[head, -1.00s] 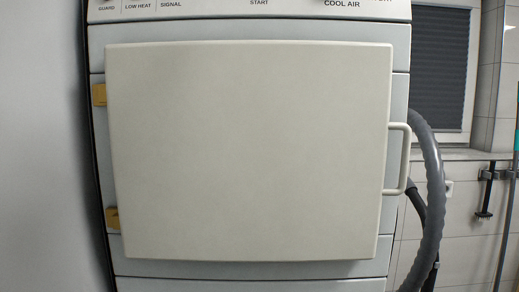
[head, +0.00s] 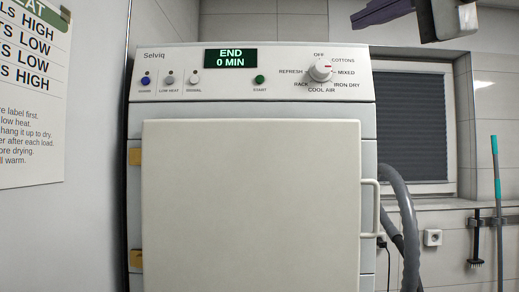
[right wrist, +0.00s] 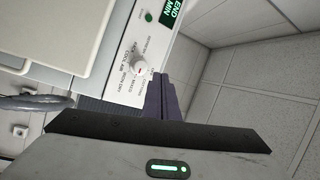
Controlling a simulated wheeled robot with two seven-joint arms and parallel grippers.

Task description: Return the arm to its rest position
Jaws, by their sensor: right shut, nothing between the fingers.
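My right gripper (head: 358,18) is at the top right of the head view, raised in front of the wall and just above the dryer's panel height. Its dark purple fingers also show in the right wrist view (right wrist: 158,82), closed together with nothing between them. The fingers overlap the panel's edge in that view; they appear apart from the dryer. My left gripper is not in view. The white dryer (head: 172,62) faces me, its door (head: 250,210) looking shut, with the handle (head: 369,208) on the right side and brass hinges on the left.
The display (head: 230,58) reads END, 0 MIN. A white dial (head: 320,70) sits right of it. A grey hose (head: 405,215) runs beside the dryer. A label sheet (head: 32,85) hangs at left. A teal-handled pole (head: 497,190) and a brush (head: 475,240) hang at right.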

